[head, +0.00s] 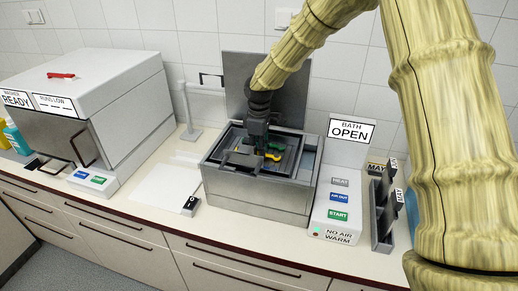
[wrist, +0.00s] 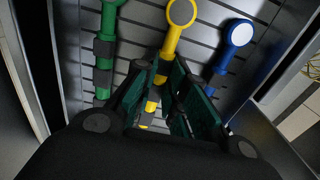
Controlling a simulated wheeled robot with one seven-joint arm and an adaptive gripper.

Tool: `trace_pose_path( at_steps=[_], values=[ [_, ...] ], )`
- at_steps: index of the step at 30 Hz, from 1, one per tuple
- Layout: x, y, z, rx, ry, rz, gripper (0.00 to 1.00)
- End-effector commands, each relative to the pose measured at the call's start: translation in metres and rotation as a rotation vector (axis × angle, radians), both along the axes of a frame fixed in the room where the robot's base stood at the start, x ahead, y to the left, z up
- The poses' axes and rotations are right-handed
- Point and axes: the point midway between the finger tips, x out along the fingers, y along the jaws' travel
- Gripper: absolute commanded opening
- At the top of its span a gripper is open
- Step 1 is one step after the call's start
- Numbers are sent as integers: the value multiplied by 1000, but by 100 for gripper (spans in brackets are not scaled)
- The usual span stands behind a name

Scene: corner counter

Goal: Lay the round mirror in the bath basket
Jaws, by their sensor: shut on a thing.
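The bath (head: 255,200) is open, and my gripper (head: 258,143) reaches down into it. In the wrist view my gripper (wrist: 165,108) has its fingers closed around the grey-banded handle of a yellow tool (wrist: 170,45) with a round pale disc head. This looks like a round mirror. The tool lies over the slatted grey floor of the basket (wrist: 209,22); I cannot tell whether it touches. A green-handled tool (wrist: 105,50) lies to its left, its head out of frame. A blue tool (wrist: 218,72) with a round pale disc lies to its right.
The raised lid (head: 240,75) stands behind the bath. A control panel (head: 340,195) with buttons and an upright rack (head: 383,215) stand to the right. A white washer box (head: 95,95) stands left.

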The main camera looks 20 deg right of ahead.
Motion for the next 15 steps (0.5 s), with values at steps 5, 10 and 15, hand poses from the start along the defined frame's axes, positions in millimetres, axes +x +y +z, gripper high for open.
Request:
trace_pose_path(
  at_steps=[5, 10, 15],
  values=[
    [0, 0, -2, 0, 0, 0, 0],
    [0, 0, -2, 0, 0, 0, 39],
    [0, 0, -2, 0, 0, 0, 39]
  ],
)
